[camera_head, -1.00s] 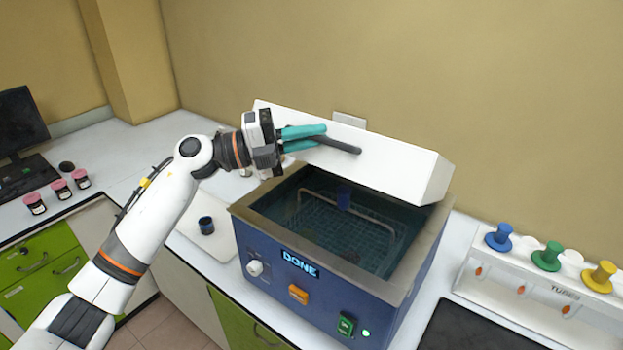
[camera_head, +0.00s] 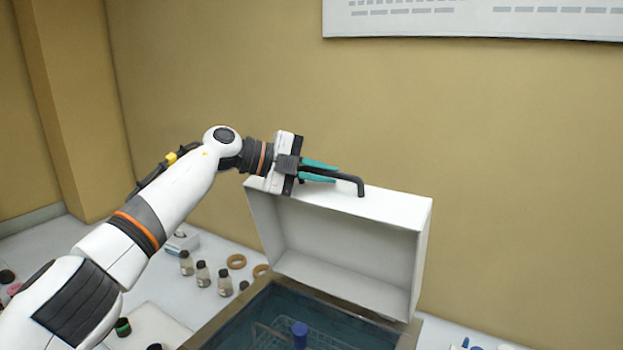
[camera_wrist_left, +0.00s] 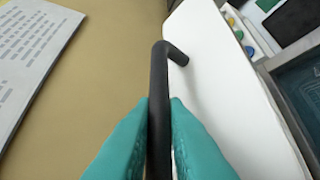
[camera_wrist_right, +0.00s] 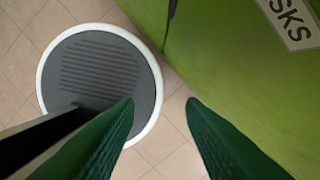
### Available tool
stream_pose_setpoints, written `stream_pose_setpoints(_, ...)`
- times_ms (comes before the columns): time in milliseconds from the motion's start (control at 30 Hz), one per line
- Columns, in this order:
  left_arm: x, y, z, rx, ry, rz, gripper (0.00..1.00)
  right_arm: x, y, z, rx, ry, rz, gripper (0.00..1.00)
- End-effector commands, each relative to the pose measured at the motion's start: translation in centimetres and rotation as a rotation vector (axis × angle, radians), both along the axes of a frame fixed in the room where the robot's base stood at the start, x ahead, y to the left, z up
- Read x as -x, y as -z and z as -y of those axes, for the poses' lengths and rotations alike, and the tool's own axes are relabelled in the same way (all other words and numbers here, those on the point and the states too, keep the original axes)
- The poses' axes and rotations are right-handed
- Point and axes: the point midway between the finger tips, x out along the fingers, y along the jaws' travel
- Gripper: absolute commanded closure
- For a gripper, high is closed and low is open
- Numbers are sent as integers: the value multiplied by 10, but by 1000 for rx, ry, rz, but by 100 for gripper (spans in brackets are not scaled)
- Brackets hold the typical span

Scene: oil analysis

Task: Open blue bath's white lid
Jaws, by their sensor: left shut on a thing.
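The white lid (camera_head: 350,240) of the blue bath (camera_head: 240,312) stands raised in the head view, its hollow inside facing me. Its black handle (camera_head: 350,181) is on the lid's upper side. My left gripper (camera_head: 332,171) is shut on the handle with its teal fingers. In the left wrist view the black handle (camera_wrist_left: 159,110) runs between the two teal fingers, with the white lid (camera_wrist_left: 215,80) beside it. The bath's basin is uncovered, with a wire basket and a blue object (camera_head: 300,334) inside. My right gripper (camera_wrist_right: 158,103) is open and empty, above the floor.
Several small bottles (camera_head: 203,273) and tan rings (camera_head: 236,262) sit on the counter left of the bath. A wall chart (camera_head: 470,18) hangs above. A round grey-topped white item (camera_wrist_right: 100,80) and a green cabinet (camera_wrist_right: 245,90) lie below my right gripper.

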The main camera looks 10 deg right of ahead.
Motion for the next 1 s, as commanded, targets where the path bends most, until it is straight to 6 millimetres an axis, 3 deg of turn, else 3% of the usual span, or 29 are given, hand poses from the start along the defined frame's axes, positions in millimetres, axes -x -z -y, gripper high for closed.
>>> stream_pose_setpoints(633, -2, 4, 6, -34, -2, -44, 100, 11, 1, 8, 11, -3, -15, 64)
stream_pose_setpoints(667, -2, 4, 6, -34, -2, -44, 86, 11, 1, 8, 11, -3, -15, 64)
stream_pose_setpoints(800, -2, 3, 6, -33, -2, -43, 66, 11, 1, 8, 11, -3, -15, 64)
stream_pose_setpoints(1000, -2, 3, 6, -34, -1, -42, 66, 10, 1, 8, 11, -3, -15, 64)
